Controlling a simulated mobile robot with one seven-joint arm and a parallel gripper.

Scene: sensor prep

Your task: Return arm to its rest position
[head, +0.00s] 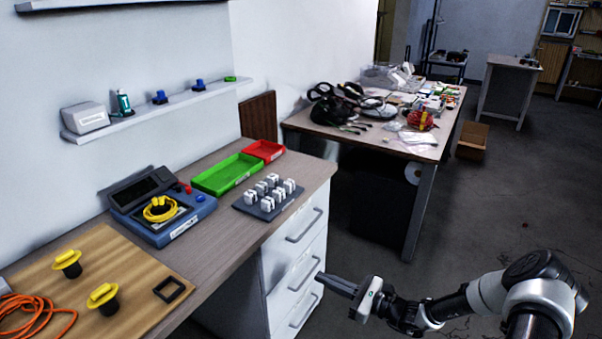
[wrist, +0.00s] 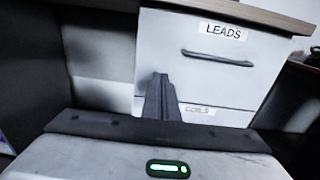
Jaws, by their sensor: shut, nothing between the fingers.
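My gripper (head: 338,285) is low at the right of the workbench in the head view, in front of the white drawer unit (head: 297,262). My arm (head: 505,293) reaches in from the lower right corner. In the wrist view my gripper (wrist: 160,82) points at the drawer fronts, with its two dark fingers together and nothing between them. The upper drawer (wrist: 215,65) reads "LEADS". The lower drawer label (wrist: 197,110) is partly hidden by the fingers and seems to read "COILS". The drawers look closed.
The workbench (head: 225,233) holds a blue case (head: 160,205) with a yellow cable, a green tray (head: 228,173), a red tray (head: 264,150) and a grey block (head: 240,204) with white pieces. A cluttered table (head: 425,152) stands behind. The floor (head: 505,190) at right is open.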

